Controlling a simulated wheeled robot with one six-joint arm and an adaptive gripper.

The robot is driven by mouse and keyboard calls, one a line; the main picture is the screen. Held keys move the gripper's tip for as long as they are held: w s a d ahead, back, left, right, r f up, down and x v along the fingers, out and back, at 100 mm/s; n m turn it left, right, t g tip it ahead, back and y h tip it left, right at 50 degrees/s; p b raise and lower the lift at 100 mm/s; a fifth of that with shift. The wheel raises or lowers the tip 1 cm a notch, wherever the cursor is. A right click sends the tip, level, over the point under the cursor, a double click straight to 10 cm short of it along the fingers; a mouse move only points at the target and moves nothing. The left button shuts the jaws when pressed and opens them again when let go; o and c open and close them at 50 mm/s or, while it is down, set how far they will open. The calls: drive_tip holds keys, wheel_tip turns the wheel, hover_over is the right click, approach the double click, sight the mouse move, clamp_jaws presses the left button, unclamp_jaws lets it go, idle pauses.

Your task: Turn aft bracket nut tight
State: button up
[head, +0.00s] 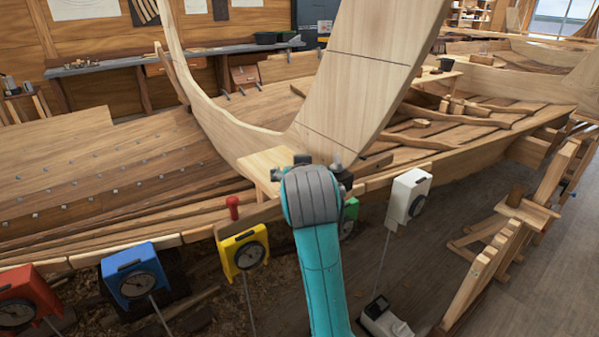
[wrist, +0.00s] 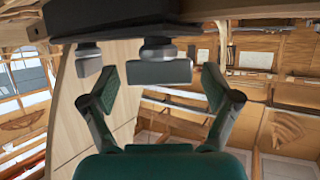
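In the wrist view my gripper (wrist: 160,84) is open, its two dark pads wide apart. A grey block-shaped nut (wrist: 158,73) on a round shank shows between and beyond the pads, with clear space on both sides. A second, similar nut (wrist: 88,65) hangs to the left, beyond the left pad. Both sit below a dark bracket (wrist: 125,18) at the top edge. I cannot tell which nut is the aft one. In the head view my teal arm reaches to the hull's side by the tall wooden plank, and its end hides the gripper and nuts.
The tall curved plank (head: 345,85) rises just beyond my arm.

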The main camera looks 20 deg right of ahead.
drive_tip(key=v, duration=1.2)
drive_tip(key=shift+f, duration=0.15)
wheel_tip(320, 180, down, 17)
drive_tip(key=s+d+n, duration=0.1)
drive_tip(key=s+n, duration=0.2)
drive_tip(key=s+f+n+t+y, duration=0.1)
drive_tip(key=s+f+y, duration=0.1)
drive_tip(key=s+f, duration=0.85)
drive_tip(key=s+d+f+y, duration=0.1)
drive_tip(key=s+f, duration=0.6)
drive_tip(key=s, duration=0.5)
drive_tip(key=s+r+m, duration=0.1)
drive_tip(key=s, duration=1.6)
drive_tip(key=shift+d+r+t, duration=0.3)
drive_tip(key=shift+r+t, duration=0.1)
